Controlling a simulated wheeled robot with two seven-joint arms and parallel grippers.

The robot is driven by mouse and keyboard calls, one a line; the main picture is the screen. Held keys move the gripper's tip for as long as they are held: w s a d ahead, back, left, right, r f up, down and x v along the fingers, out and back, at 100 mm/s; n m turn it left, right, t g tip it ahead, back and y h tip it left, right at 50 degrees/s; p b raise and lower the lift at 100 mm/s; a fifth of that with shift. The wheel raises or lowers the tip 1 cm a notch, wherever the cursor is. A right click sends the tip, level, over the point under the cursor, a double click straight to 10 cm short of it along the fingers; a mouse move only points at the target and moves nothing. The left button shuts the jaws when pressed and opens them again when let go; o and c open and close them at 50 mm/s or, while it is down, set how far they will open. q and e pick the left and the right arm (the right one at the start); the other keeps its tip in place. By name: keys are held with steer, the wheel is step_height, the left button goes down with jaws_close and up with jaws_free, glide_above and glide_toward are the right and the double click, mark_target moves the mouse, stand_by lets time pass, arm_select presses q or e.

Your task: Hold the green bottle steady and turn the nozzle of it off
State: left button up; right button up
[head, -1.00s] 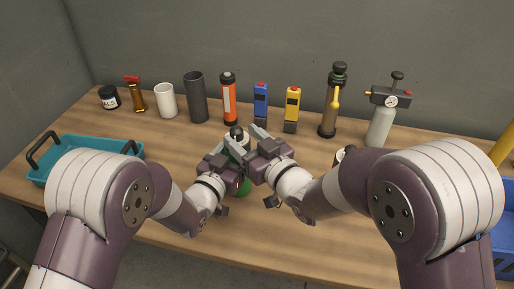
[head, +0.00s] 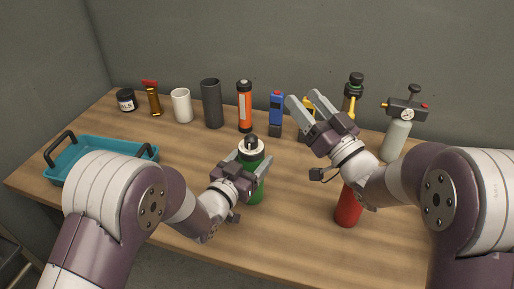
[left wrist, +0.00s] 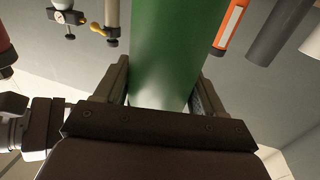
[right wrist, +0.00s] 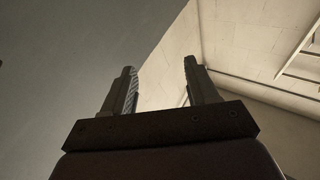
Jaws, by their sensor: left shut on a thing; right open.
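The green bottle (head: 257,188) stands upright on the table in the middle of the head view, with a pale collar and a dark nozzle (head: 251,142) on top. My left gripper (head: 256,167) is shut on the bottle's body below the collar. In the left wrist view the green body (left wrist: 172,50) fills the space between the fingers. My right gripper (head: 302,103) is open and empty, raised to the right of the bottle and apart from it. The right wrist view shows nothing between its fingers (right wrist: 160,85). Which way the nozzle is turned is too small to tell.
A red bottle (head: 348,208) stands below my right wrist. Along the back stand a white cup (head: 181,105), a dark cylinder (head: 211,103), an orange tube (head: 245,108), a blue device (head: 276,112) and a gauge bottle (head: 396,138). A teal tray (head: 146,154) is at left.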

steer(key=w+d+r+n+y, duration=0.1)
steer(key=w+d+r+y, duration=0.2)
steer(key=w+d+r, duration=0.1)
steer(key=n+g+y, duration=0.3)
steer(key=n+g, duration=1)
steer(key=g, duration=0.6)
glide_toward(248, 137)
steer(key=a, duration=1)
steer(key=shift+s+f, duration=0.1)
steer(key=shift+f, duration=0.25)
steer(key=shift+a, duration=0.55)
steer(key=c, duration=1)
